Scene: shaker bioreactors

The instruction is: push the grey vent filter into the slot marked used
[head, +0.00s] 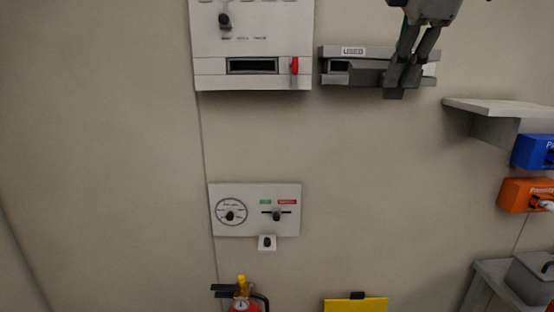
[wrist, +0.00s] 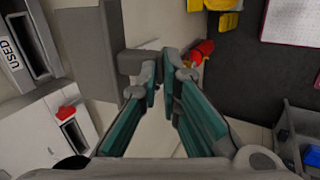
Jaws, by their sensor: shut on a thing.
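The slot marked used (head: 340,66) is a dark opening in a grey wall-mounted holder with a white USED label (head: 353,51). The slot (wrist: 38,42) and its label (wrist: 10,54) also show at the left of the wrist view. The grey vent filter (head: 368,76) is a plain block in front of the holder, its left end by the opening. In the wrist view the filter (wrist: 94,50) lies beside the slot, and the opening looks empty. My gripper (head: 397,83) is shut on the filter's narrow end; its fingertips (wrist: 163,72) meet there in the wrist view.
A white panel (head: 252,20) with a dark slot and a red lever (head: 295,66) is left of the holder. A shelf (head: 500,106), a blue box (head: 534,151) and an orange box (head: 524,195) are at right. A dial panel (head: 254,209) is below. Wall under the holder is bare.

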